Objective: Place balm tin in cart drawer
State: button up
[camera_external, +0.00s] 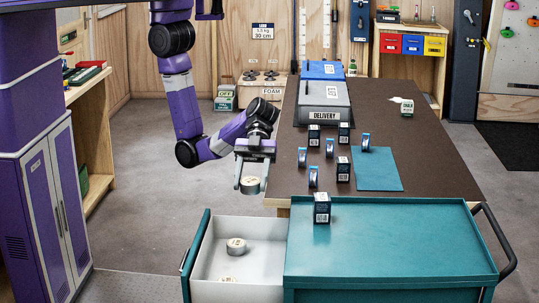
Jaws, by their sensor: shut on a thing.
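My gripper (251,176) points down and is shut on a small round balm tin (250,186) with a pale lid. It holds the tin in the air above and behind the open drawer. The teal cart (390,240) stands in front, with its white-lined drawer (207,262) pulled out to the left. A similar round tin (236,246) lies inside the drawer towards the back. Another pale item (228,279) lies nearer the drawer's front wall, partly hidden by that wall.
A dark table (430,150) behind the cart holds small dark boxes (343,170), blue-rimmed rolls (313,177), a teal mat (377,170) and a grey DELIVERY box (322,98). One dark box (322,208) stands on the cart's back edge. Open floor (150,210) lies left of the drawer.

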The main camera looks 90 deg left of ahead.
jog(key=s+d, duration=0.1)
jog(key=s, duration=0.3)
jog(key=shift+m+g, duration=0.3)
jog(key=shift+g, duration=0.1)
jog(key=shift+d+f, duration=0.1)
jog(key=shift+f, duration=9.7)
jog(key=shift+f, duration=0.1)
jog(key=shift+f+b, duration=0.3)
jog(key=shift+b, duration=0.2)
jog(key=shift+f, duration=0.2)
jog(key=o, duration=1.4)
